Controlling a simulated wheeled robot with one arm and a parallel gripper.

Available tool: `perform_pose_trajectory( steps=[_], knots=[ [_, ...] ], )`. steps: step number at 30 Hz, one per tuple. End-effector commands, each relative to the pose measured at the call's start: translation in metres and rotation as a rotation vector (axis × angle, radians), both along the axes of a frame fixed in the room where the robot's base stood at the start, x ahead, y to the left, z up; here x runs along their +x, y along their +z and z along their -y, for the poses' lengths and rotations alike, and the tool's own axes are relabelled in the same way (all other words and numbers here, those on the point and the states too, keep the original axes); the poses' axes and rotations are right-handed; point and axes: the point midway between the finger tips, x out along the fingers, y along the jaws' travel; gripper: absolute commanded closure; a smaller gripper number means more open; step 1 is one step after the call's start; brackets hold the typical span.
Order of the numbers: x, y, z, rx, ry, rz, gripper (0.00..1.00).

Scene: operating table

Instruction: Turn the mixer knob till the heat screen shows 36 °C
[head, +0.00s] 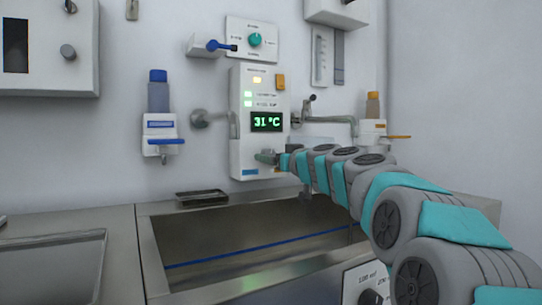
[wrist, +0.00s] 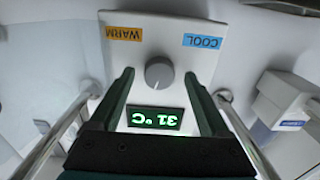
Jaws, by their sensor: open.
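The heat screen (head: 267,122) on the white wall unit (head: 245,95) reads 31 °C in green. It also shows upside down in the wrist view (wrist: 154,119). The round grey mixer knob (wrist: 159,72) has a pale pointer mark. It sits between an orange WARM label (wrist: 124,33) and a blue COOL label (wrist: 202,41). My gripper (wrist: 158,76) is open, with one finger on each side of the knob and a visible gap on both sides. In the head view my gripper (head: 272,157) is at the unit's lower front and hides the knob's detail.
A metal sink (head: 150,245) lies below the unit. A blue-capped dispenser (head: 158,95) hangs at the left and an amber bottle (head: 373,105) at the right.

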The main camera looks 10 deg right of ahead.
Motion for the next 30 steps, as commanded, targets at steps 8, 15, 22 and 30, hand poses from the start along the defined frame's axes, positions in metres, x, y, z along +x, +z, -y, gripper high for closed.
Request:
perform_pose_trajectory(
  steps=[8,15,22,30],
  knots=[
    [0.0054,0.0001,-0.0019,0.000,0.000,0.001,0.20],
    [0.0053,0.0000,-0.0019,0.001,0.000,0.001,0.32],
    [0.0052,0.0001,-0.0020,0.000,0.001,0.001,0.58],
    [0.0052,-0.0001,-0.0024,0.000,0.001,0.000,0.88]
  ],
)
